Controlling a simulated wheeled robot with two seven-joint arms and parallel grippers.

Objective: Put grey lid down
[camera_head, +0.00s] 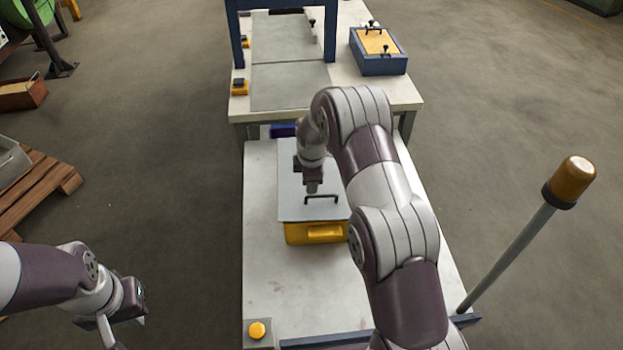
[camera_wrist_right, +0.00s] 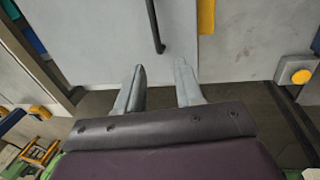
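The grey lid (camera_head: 292,200) is a flat plate with a black bar handle (camera_head: 322,198). It lies flat over a yellow box (camera_head: 315,235), whose front shows below its near edge. The lid also fills much of the right wrist view (camera_wrist_right: 100,40), with the handle at the top (camera_wrist_right: 155,25). My right gripper (camera_head: 312,189) is above the lid, close to the handle. In the right wrist view its fingers (camera_wrist_right: 160,82) are apart with nothing between them, and the handle is beyond the tips. My left gripper (camera_head: 122,328) hangs left of the table, empty, its fingers apart.
The white table (camera_head: 275,290) has free room in front of the box. A yellow button (camera_head: 257,330) is at its near left corner. A blue tray box (camera_head: 378,65) stands on the far table. A brown-topped post (camera_head: 570,180) stands at the right.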

